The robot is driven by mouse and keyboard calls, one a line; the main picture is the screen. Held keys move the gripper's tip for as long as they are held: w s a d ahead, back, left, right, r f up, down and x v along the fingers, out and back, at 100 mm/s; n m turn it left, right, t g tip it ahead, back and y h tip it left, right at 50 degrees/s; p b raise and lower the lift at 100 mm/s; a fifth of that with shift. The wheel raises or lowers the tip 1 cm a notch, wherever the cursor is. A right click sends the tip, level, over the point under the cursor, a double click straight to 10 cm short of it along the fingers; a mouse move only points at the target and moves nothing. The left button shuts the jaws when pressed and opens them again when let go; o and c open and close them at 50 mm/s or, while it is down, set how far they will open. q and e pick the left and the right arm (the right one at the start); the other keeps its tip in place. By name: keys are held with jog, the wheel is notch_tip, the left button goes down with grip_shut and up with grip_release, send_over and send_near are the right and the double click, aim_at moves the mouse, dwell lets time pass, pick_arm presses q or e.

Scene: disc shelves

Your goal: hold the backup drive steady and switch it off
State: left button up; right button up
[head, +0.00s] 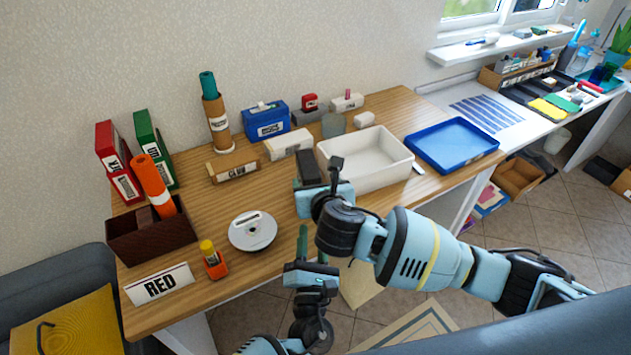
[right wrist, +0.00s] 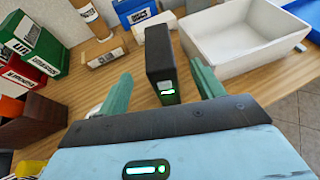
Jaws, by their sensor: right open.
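The backup drive (head: 309,166) is a black upright box on the wooden table, left of the white bin. In the right wrist view the drive (right wrist: 160,62) shows a lit green light on its near face, low down. My right gripper (head: 311,184) is open, its green fingers on either side of the drive with a visible gap on each side in the right wrist view (right wrist: 162,75). My left gripper (head: 303,237) is at the table's front edge, below the right one, fingers pointing toward the table.
A white bin (head: 349,178) stands close right of the drive, and a blue tray (head: 478,163) farther right. Bare wood lies left of the drive.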

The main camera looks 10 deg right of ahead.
aim_at(312, 175)
jog(key=shift+x, duration=3.9)
jog(key=shift+f, duration=0.1)
jog(key=c, duration=1.2)
pick_arm(q)
grip_shut()
pick_arm(e)
jog(key=shift+c, duration=0.3)
